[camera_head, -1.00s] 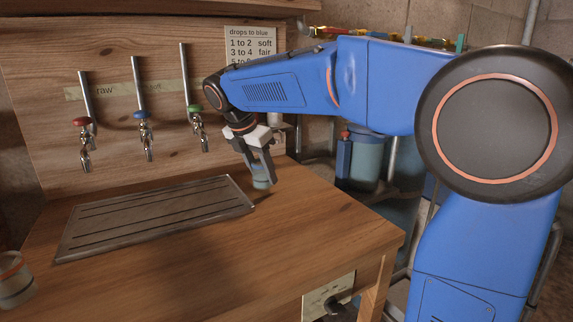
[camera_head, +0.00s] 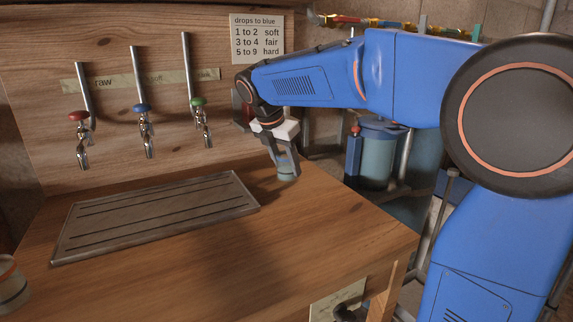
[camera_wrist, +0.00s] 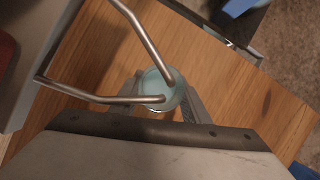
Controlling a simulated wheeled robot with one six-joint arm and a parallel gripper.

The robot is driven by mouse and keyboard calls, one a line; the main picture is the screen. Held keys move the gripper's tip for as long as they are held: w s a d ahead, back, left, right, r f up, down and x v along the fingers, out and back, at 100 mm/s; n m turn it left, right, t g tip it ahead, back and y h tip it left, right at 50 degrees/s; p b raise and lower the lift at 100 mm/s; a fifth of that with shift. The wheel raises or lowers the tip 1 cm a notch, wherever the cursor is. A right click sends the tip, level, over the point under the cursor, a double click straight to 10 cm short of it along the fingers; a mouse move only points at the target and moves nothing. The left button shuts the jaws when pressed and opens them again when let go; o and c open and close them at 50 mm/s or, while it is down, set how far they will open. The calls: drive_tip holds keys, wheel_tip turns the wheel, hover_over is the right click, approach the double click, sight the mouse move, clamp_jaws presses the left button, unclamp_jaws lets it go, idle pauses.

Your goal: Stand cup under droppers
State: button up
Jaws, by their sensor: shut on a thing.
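My gripper (camera_head: 286,166) is shut on a small pale blue-green cup (camera_head: 288,178), near the back right of the wooden bench. In the wrist view the cup (camera_wrist: 156,82) shows from above between the fingers, with bent metal rods crossing over part of it. Whether its base touches the bench is unclear. Three metal droppers hang on the back board: one with a red handle (camera_head: 79,116), one with a blue handle (camera_head: 143,108) and one with a green handle (camera_head: 198,102). They are left of my gripper. A slotted metal tray (camera_head: 150,216) lies below them.
A container with an orange band (camera_head: 10,285) stands at the left edge. A paper chart (camera_head: 257,40) hangs on the board. A blue-grey tank (camera_head: 378,150) stands beyond the bench's right edge. The bench front (camera_head: 220,270) is clear.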

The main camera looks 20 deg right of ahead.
drive_tip(key=shift+d+f, duration=0.1)
drive_tip(key=shift+f, duration=0.15)
drive_tip(key=o, duration=1.2)
drive_tip(key=shift+r, duration=0.1)
drive_tip(key=v, duration=1.2)
drive_tip(key=shift+s, duration=0.1)
